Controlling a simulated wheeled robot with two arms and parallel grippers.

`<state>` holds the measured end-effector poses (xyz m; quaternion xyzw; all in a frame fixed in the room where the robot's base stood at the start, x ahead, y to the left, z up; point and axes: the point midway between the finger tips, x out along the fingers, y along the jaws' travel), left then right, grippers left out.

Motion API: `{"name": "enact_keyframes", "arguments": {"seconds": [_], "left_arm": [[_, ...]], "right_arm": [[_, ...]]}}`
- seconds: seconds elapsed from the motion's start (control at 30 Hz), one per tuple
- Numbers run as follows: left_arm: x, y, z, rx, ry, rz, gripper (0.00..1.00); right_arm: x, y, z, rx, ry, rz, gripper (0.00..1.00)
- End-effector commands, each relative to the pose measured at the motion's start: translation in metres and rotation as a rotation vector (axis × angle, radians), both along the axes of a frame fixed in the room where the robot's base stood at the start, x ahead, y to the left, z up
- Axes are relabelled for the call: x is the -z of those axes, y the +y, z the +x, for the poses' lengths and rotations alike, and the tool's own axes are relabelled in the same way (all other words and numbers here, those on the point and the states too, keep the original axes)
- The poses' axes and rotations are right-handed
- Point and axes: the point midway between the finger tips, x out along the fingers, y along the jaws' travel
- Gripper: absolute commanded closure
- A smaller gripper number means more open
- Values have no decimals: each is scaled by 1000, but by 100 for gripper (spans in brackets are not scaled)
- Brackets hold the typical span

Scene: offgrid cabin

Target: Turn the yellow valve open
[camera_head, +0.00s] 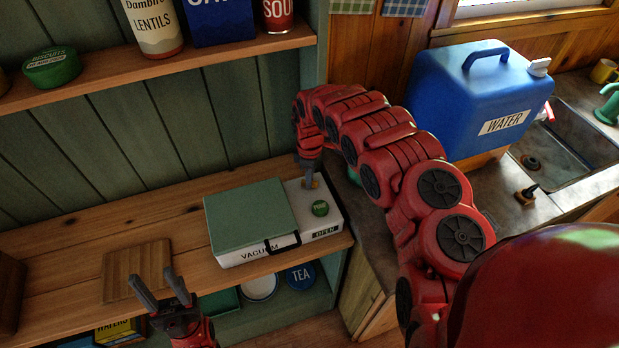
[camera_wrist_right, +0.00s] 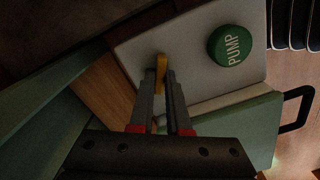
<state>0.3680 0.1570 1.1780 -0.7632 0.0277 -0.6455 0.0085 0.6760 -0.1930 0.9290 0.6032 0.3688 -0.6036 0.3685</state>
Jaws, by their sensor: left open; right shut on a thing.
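The yellow valve (camera_wrist_right: 161,67) is a small upright lever on the white top of the vacuum box (camera_head: 298,192), beside the green PUMP button (camera_head: 320,208). In the head view the valve (camera_head: 313,182) is mostly hidden by my right gripper (camera_head: 309,183), which points down onto it. In the right wrist view my right gripper (camera_wrist_right: 166,75) is shut on the valve, its fingertips on either side of it. My left gripper (camera_head: 161,289) is open and empty, in front of the shelf at the lower left.
The vacuum box has a green lid (camera_head: 248,213) with a black handle (camera_head: 283,244). A wooden board (camera_head: 136,268) lies on the shelf to its left. A blue water jug (camera_head: 470,95) stands near the sink at the right. Tins sit on the lower shelf.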

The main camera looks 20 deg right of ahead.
Motion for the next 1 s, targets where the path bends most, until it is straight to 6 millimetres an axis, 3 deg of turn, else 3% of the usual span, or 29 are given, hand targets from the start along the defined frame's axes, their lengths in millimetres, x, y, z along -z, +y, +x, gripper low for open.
{"name": "enact_keyframes", "arguments": {"seconds": [0.03,0.2,0.5,0.67,0.77,0.9,1.0], "left_arm": [[0,0,0,0,0,0,50],[0,0,0,0,0,0,50],[1,0,0,0,0,0,50],[5,0,0,0,0,0,50],[10,0,0,0,0,0,50],[0,0,0,0,0,0,50],[-32,0,0,0,-1,0,50]], "right_arm": [[0,0,1,-1,-2,-1,82],[0,0,0,0,-1,0,55],[-1,0,0,0,-1,0,55],[-12,0,1,0,-3,-1,55],[-26,-1,2,0,-5,-3,55],[-68,-3,1,2,-4,-5,55],[-103,-2,2,1,-7,-2,55]]}}
